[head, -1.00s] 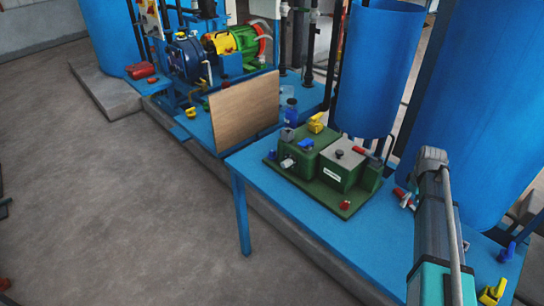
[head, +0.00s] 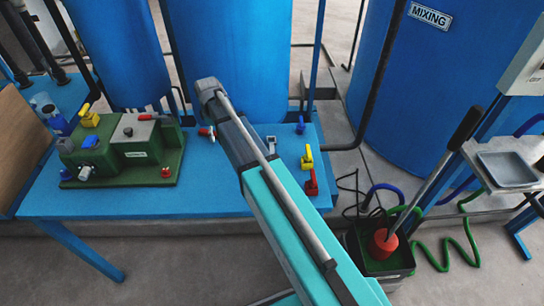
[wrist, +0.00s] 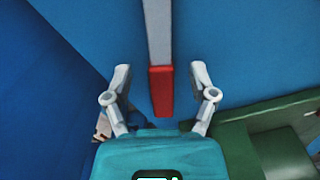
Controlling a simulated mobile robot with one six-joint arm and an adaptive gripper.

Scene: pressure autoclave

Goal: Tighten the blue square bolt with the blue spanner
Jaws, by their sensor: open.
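My gripper (wrist: 160,71) is open in the wrist view. A grey bar with a red end (wrist: 161,92) shows between its fingers; I cannot tell its distance, and it is not gripped. In the head view the gripper is hidden behind my arm. A green machine block (head: 145,155) stands on the blue table, with a blue part (head: 90,142) at its left; I cannot tell whether this is the square bolt. A small blue piece (head: 300,126) stands at the table's right end, possibly the blue spanner; its shape is too small to be sure.
A yellow piece (head: 307,158) and a red piece (head: 311,183) stand near the blue piece. Large blue tanks (head: 225,55) rise behind the table (head: 120,203). A black box with a red part (head: 382,243) stands on the floor at right. The front floor is partly clear.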

